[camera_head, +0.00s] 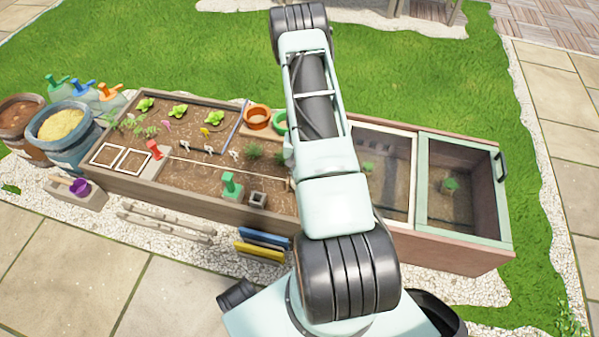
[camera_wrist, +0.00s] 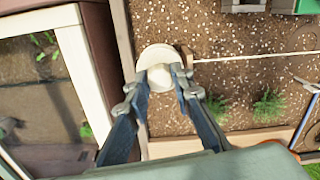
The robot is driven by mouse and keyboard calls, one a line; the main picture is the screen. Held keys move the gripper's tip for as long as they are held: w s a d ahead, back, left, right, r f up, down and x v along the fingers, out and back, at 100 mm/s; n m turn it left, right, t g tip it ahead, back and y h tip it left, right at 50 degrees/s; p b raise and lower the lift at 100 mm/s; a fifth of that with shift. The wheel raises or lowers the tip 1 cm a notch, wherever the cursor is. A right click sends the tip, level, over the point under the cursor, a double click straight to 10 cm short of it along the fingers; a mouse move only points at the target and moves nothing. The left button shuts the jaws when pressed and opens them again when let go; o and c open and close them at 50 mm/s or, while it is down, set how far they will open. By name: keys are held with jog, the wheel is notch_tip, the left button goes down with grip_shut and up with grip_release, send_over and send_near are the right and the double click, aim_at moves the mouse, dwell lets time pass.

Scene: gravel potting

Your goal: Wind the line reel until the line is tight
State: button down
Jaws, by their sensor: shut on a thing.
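The line reel is a round cream disc with a knob (camera_wrist: 150,53), seen in the wrist view at the inner edge of the planting bed. My gripper (camera_wrist: 160,82) is over it from above, with its two fingers shut on the reel's knob. The pale line (camera_wrist: 250,56) runs from the reel to the right across the soil and looks straight there. In the head view the line (camera_head: 230,170) crosses the bed from near a red tool to the reel's edge (camera_head: 290,184). My arm hides the gripper and most of the reel there.
The wooden bed (camera_head: 215,215) holds seedlings, a green tool (camera_head: 231,186) and a small grey square pot (camera_head: 257,199). Orange and green pots stand at the back rim. A glazed cold frame (camera_head: 465,195) is right of my arm. Tubs (camera_head: 62,128) stand at the left.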

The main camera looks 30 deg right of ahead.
jog(key=c, duration=1.7)
grip_release()
jog(key=shift+r, duration=0.1)
notch_tip(320, 180, up, 12)
jog(key=shift+f, duration=0.1)
